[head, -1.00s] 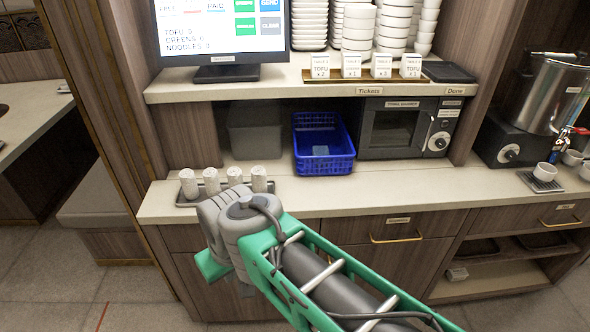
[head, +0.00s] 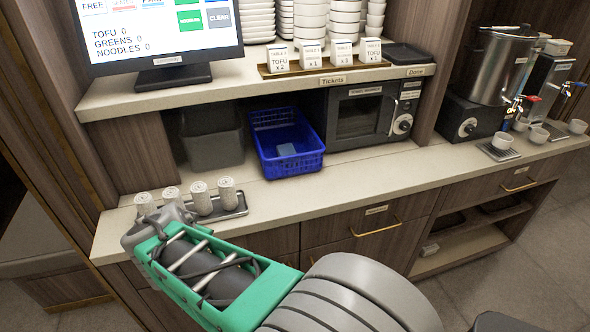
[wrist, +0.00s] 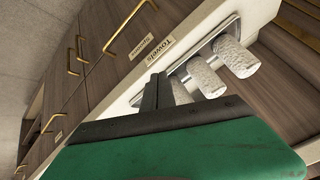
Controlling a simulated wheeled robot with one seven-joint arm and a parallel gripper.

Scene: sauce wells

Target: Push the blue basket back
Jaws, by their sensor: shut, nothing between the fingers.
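The blue basket (head: 291,166) stands upright on the counter under the shelf, in the head view. It sits between a grey bin and the microwave, its front end out beyond the shelf edge. A small grey-blue thing shows inside it.
The grey bin (head: 212,150) and the microwave (head: 362,115) flank the basket. The shelf (head: 240,88) overhangs it. Counter in front of the basket is clear.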

